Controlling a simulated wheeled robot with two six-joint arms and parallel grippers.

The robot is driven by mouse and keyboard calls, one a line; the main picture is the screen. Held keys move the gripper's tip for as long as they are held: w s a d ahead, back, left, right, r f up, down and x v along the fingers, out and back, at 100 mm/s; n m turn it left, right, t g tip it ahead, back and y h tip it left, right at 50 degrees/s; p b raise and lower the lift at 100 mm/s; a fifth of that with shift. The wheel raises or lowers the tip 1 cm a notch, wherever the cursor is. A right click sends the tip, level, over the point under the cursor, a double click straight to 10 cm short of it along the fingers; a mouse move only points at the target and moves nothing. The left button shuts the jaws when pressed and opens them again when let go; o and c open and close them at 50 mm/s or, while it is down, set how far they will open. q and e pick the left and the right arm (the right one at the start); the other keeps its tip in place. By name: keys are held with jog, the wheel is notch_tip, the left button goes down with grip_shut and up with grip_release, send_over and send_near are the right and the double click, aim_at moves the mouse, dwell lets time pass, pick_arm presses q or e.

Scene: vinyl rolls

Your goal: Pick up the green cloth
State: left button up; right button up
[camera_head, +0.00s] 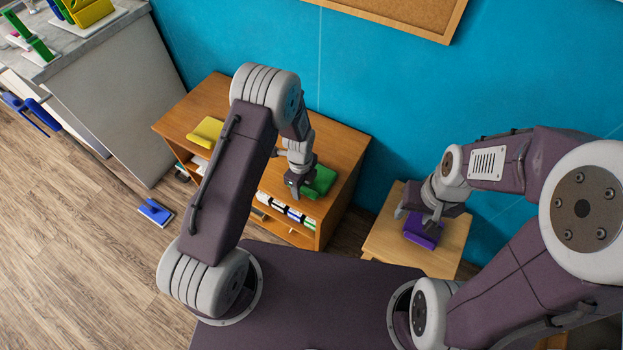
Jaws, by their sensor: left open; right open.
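The green cloth (322,182) is a folded block lying on top of the wooden shelf unit (345,150), near its right end. My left gripper (296,194) is open just to the left of the cloth, close to it or touching; I cannot tell which. The gripper and wrist hide the cloth's left part. My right gripper (432,216) is open over a purple folded cloth (422,232) on a small wooden table (452,250) at the right. It partly covers the purple cloth.
A yellow folded cloth (205,132) lies on the shelf unit's left end. Rolls (280,208) sit in the shelf below. A blue item (155,211) lies on the floor. A grey counter (105,60) stands at the left, and a blue wall (390,95) rises behind.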

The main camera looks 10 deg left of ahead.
pick_arm(q)
grip_shut()
jog(key=shift+r, duration=0.15)
jog(key=r, duration=0.4)
jog(key=shift+d+r+p, duration=0.25)
jog(key=shift+p, duration=0.1)
jog(key=s+d+r, duration=0.4)
jog(key=d+r, duration=0.2)
jog(key=d, duration=0.4)
jog(key=shift+s+r+p, duration=0.25)
jog(key=shift+s+p, duration=0.1)
jog(key=shift+s, duration=0.05)
